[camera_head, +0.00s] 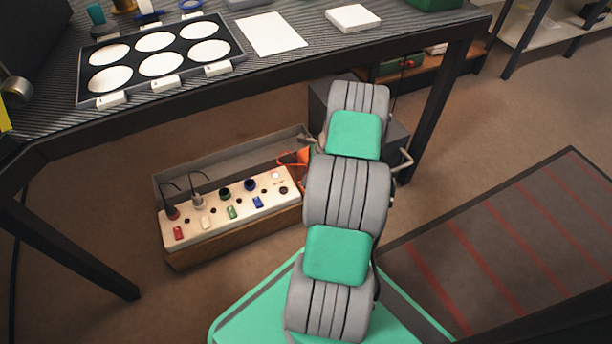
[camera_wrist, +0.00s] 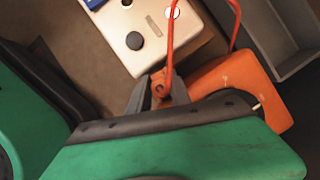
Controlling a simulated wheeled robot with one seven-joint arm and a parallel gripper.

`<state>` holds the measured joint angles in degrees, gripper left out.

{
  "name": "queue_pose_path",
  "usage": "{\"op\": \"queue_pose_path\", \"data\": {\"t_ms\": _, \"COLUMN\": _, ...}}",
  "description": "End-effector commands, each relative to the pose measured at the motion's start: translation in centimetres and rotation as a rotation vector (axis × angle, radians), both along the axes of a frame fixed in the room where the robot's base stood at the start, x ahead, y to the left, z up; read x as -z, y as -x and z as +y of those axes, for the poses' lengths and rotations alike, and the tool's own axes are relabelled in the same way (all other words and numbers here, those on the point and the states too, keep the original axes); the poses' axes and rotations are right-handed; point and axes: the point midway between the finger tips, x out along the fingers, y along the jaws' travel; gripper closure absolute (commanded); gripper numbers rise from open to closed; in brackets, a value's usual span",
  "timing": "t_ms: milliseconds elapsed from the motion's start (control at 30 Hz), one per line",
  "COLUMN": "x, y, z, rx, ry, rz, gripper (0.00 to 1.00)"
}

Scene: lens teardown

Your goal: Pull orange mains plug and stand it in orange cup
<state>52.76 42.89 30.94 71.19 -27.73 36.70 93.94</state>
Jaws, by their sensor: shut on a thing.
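The orange mains plug (camera_wrist: 159,90) shows as a small orange piece between the dark fingertips of my gripper (camera_wrist: 157,94). My gripper is shut on it, beside the end of the white socket strip (camera_wrist: 190,45) and apart from the dark round socket there. An orange cord (camera_wrist: 171,45) runs up from the plug and loops to the right. A larger orange body (camera_wrist: 238,84) lies just right of the fingers; I cannot tell whether it is the cup. In the head view some orange (camera_head: 304,157) shows beside my arm, which hides my gripper.
The table edge and legs are close to my arm. The floor in front of the box is clear.

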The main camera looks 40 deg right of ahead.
Motion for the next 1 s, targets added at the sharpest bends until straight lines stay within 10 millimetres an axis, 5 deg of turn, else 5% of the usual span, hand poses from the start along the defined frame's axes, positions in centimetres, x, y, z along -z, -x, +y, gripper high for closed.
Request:
{"op": "queue_pose_path", "data": {"t_ms": 433, "x": 0.33, "y": -0.02, "z": -0.02, "rx": 0.000, "ry": 0.001, "rz": -0.001, "gripper": 1.00}}
{"op": "queue_pose_path", "data": {"t_ms": 467, "x": 0.33, "y": -0.02, "z": -0.02, "rx": 0.000, "ry": 0.001, "rz": -0.001, "gripper": 0.73}}
{"op": "queue_pose_path", "data": {"t_ms": 500, "x": 0.33, "y": -0.02, "z": -0.02, "rx": 0.000, "ry": 0.001, "rz": -0.001, "gripper": 0.70}}
{"op": "queue_pose_path", "data": {"t_ms": 733, "x": 0.33, "y": -0.01, "z": -0.02, "rx": 0.000, "ry": 0.001, "rz": -0.001, "gripper": 0.51}}
{"op": "queue_pose_path", "data": {"t_ms": 1000, "x": 0.22, "y": 0.00, "z": -0.04, "rx": 0.000, "ry": 0.001, "rz": -0.001, "gripper": 0.50}}
